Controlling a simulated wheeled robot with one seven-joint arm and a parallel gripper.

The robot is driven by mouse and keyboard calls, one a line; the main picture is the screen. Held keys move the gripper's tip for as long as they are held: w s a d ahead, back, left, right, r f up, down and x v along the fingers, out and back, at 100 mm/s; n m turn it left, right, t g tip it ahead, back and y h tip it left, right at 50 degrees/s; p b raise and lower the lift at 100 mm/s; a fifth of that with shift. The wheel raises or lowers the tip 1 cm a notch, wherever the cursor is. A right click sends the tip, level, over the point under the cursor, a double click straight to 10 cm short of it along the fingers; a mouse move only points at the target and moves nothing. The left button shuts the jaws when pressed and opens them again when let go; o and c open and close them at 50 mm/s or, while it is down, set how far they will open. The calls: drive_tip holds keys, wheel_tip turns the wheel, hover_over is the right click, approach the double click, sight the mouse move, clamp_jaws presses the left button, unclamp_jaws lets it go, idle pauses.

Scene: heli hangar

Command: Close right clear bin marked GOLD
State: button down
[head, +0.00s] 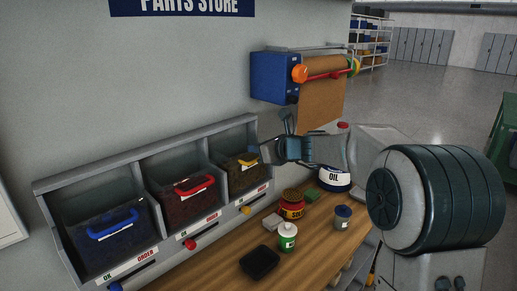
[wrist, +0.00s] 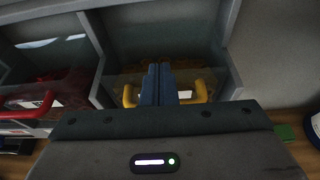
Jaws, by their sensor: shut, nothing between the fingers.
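The right clear bin (head: 235,176) sits in the right compartment of the grey wall rack, with brownish contents and a yellow handle (head: 247,162). I cannot read its label as GOLD. My gripper (head: 260,150) is at the upper right front of this bin, shut and empty. In the wrist view my blue fingertips (wrist: 158,72) are together, pointing into the compartment between the two ends of the yellow handle (wrist: 200,92). They hide the handle's middle. I cannot tell whether they touch the bin or how far it stands out.
The red-handled bin (head: 180,207) and blue-handled bin (head: 105,243) fill the compartments to the left. A wooden bench (head: 215,265) below carries several cans, a bottle (head: 287,238), a black tray (head: 259,262) and an oil container (head: 334,180). A paper roll (head: 325,72) hangs behind my arm.

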drive_tip(key=a+r+b+v, duration=0.1)
drive_tip(key=r+b+v, duration=0.15)
drive_tip(key=v, duration=1.05)
drive_tip(key=s+d+f+n+g+h, duration=0.2)
drive_tip(key=s+d+f+n+h, duration=0.1)
drive_tip(key=s+f+n, duration=0.3)
drive_tip(key=s+d+f+n+g+h, duration=0.2)
drive_tip(key=s+d+f+n+h, duration=0.2)
drive_tip(key=s+f+n, duration=0.3)
drive_tip(key=s+d+f+n+g+h, duration=0.2)
drive_tip(key=s+f+n, duration=0.5)
drive_tip(key=s+n, duration=0.6)
drive_tip(key=s+d+h, duration=0.1)
drive_tip(key=s, duration=0.3)
drive_tip(key=shift+s+d+h+p, duration=0.3)
drive_tip(key=shift+p, duration=0.1)
